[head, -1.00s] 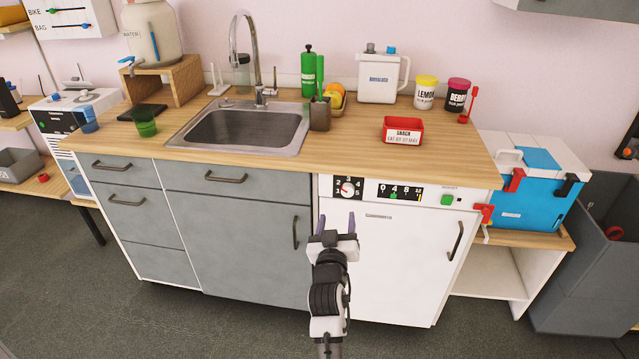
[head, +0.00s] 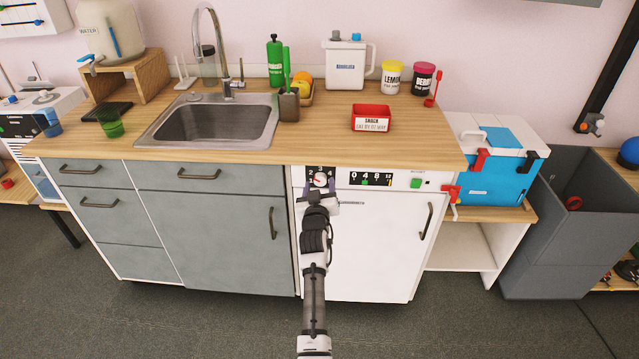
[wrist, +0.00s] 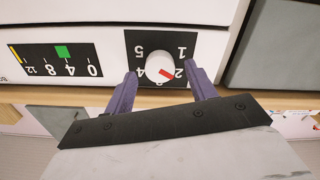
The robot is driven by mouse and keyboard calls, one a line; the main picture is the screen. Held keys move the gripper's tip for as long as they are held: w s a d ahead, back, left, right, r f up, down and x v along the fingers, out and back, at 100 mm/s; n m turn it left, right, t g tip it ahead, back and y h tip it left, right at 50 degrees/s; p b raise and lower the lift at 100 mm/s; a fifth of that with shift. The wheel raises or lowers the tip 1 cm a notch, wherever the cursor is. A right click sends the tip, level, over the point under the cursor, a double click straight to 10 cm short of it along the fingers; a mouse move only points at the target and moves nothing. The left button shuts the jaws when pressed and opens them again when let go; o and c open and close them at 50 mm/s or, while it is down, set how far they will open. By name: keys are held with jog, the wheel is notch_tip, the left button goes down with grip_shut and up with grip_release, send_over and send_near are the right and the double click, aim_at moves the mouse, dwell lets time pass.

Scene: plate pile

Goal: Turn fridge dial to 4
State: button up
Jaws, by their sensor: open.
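The fridge dial (head: 320,179) is a white round knob on a black numbered panel at the top left of the white fridge front (head: 375,240). In the wrist view the picture is upside down, and the knob (wrist: 157,66) carries a red mark that points towards the 2. The 1, 4 and 5 also show there; the 3 is hidden. My gripper (head: 319,188) is open just in front of the dial. In the wrist view its purple fingers (wrist: 160,82) are on either side of the knob's lower part. I cannot tell whether they touch it.
A black slider scale (head: 371,179) with a green marker and a green button (head: 416,183) are right of the dial. The wooden counter (head: 330,148) overhangs above. A fridge handle (head: 426,222) is lower right, and a grey cabinet (head: 225,235) adjoins on the left.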

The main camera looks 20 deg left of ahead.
jog(key=shift+w+a, duration=0.1)
jog(key=shift+w, duration=0.35)
jog(key=c, duration=1)
jog(key=shift+f+b, duration=0.1)
jog(key=shift+b, duration=0.25)
